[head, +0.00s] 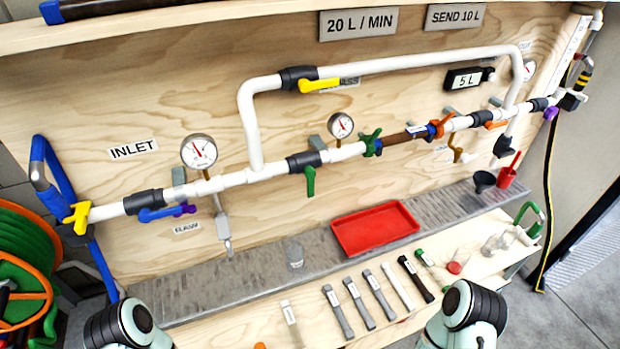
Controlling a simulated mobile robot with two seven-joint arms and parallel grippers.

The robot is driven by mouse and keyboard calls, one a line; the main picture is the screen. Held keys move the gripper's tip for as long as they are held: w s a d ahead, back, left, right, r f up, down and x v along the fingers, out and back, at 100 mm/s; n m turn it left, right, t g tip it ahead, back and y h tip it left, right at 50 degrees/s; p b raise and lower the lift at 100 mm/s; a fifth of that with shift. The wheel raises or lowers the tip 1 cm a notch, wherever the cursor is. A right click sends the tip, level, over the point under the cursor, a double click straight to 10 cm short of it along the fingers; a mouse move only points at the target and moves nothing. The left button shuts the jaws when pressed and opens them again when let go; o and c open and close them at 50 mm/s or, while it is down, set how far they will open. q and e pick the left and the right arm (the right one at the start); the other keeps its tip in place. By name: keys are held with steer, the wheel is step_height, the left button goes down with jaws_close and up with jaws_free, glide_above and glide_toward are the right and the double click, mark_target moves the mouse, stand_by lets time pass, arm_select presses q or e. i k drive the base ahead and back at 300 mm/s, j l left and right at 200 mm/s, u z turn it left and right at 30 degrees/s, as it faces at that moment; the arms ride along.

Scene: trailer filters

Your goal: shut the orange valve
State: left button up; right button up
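The orange valve has a dark body on the white main pipe, right of the brown filter section. Its small orange handle (496,124) lies roughly along the pipe. A separate orange winged nut (438,129) sits at the right end of the brown filter (403,138), with a green winged nut (372,142) at its left end. My two arms show only as rounded links at the bottom edge. Neither gripper is in view, and nothing of mine touches the orange valve.
Other valves have yellow (319,85), green (310,181), blue (160,214) and purple (551,113) handles. A red tray (374,228) sits on the grey ledge below. Several grey strips, bottles and a red cup (507,176) stand or lie nearby.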

mark_target(490, 125)
steer(key=l+z, duration=0.2)
steer(key=l, duration=0.15)
steer(key=i+l+z, duration=0.25)
steer(key=l+z, duration=0.2)
steer(key=l, duration=0.25)
steer(key=i+l+z, duration=0.25)
steer(key=k+l, duration=0.05)
steer(key=l, duration=0.05)
